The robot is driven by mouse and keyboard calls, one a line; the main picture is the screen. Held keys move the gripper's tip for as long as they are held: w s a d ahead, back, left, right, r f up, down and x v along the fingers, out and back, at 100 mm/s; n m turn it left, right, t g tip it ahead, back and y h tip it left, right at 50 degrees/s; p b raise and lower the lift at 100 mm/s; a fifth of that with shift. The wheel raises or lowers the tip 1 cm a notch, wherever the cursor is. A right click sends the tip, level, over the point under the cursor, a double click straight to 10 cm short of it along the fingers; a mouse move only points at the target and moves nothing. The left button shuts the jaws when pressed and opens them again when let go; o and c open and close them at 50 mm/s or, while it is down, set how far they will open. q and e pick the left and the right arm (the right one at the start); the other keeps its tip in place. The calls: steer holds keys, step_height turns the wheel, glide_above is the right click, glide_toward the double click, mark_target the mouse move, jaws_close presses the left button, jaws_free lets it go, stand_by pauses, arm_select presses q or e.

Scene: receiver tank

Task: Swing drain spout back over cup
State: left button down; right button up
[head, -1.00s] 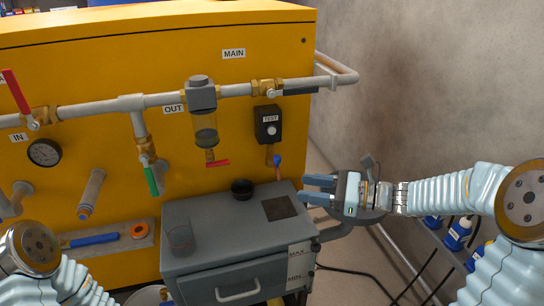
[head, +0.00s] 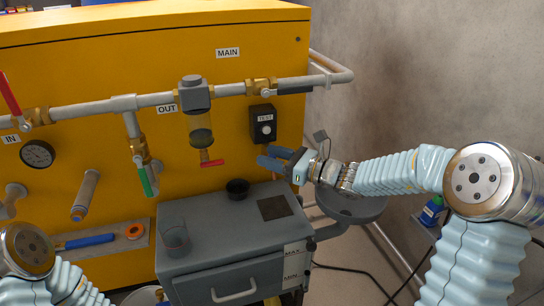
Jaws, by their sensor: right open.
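The black cup (head: 237,188) stands on the grey cart top, below the clear filter bowl. The copper spout with its blue tip hangs under the black TEST box (head: 263,124), to the right of the cup. My right gripper now hides most of it. My right gripper (head: 265,157) is open just below the TEST box, its dark blue fingers pointing left at the spout. I cannot tell whether they touch it or have it between them. My left gripper is out of view; only part of the left arm shows at the lower left.
The grey cart (head: 215,222) bears a clear beaker (head: 174,240) and a dark square plate (head: 274,207). A filter bowl (head: 199,128) with a red drain handle (head: 211,163) hangs left of the TEST box. A round grey tray (head: 350,205) sits beneath my right forearm.

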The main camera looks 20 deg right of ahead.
steer(key=shift+w+a, duration=0.1)
jaws_close()
stand_by(0.4)
